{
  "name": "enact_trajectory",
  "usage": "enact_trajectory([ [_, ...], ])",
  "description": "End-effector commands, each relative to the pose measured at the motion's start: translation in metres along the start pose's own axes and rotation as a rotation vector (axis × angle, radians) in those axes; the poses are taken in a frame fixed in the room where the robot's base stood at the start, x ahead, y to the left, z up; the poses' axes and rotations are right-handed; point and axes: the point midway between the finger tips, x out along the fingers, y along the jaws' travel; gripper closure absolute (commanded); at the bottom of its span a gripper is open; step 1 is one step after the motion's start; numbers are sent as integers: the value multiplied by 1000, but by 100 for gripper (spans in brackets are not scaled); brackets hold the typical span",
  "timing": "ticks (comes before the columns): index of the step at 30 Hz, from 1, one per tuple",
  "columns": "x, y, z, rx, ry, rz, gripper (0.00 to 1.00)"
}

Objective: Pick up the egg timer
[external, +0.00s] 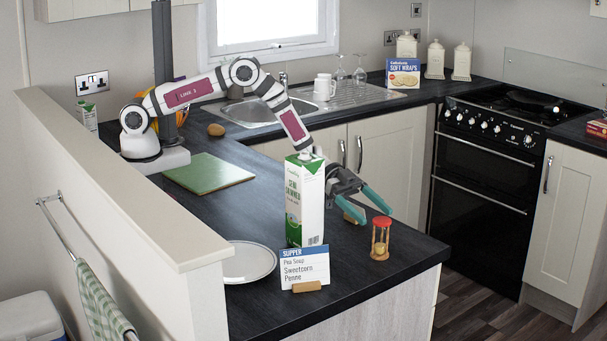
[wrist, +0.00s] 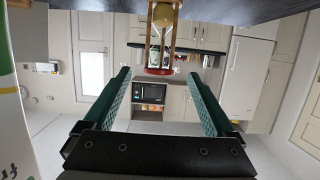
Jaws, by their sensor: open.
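The egg timer (external: 381,239) stands upright on the dark worktop near its front right corner. It has a red cap, a wooden frame and sand in the glass. It also shows in the wrist view (wrist: 162,38), upside down at top centre. My gripper (external: 376,214) is open and empty, with teal fingers pointing towards the timer. In the wrist view, the timer lies in line with the gap between the fingertips (wrist: 158,73), and its red cap is level with them in the picture. It looks just ahead of the fingers, apart from them.
A tall green-and-white carton (external: 304,203) stands close beside my gripper; its edge shows in the wrist view (wrist: 12,115). A supper card (external: 304,267) and a white plate (external: 248,262) are in front and left. A green board (external: 208,172) lies farther back. The worktop ends just right of the timer.

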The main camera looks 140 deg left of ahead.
Motion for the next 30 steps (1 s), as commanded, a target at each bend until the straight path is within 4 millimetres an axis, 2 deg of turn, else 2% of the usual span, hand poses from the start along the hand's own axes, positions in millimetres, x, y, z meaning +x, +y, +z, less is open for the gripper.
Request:
enact_trajectory([
  [3, 26, 2, -2, 3, 2, 3, 10],
  [6, 40, 2, -2, 3, 1, 3, 10],
  [14, 44, 2, -2, 0, 0, 1, 12],
  [27, 43, 2, -2, 0, 0, 1, 91],
  [29, 43, 2, -2, 1, 0, 1, 100],
  [30, 43, 1, -2, 1, 1, 1, 100],
])
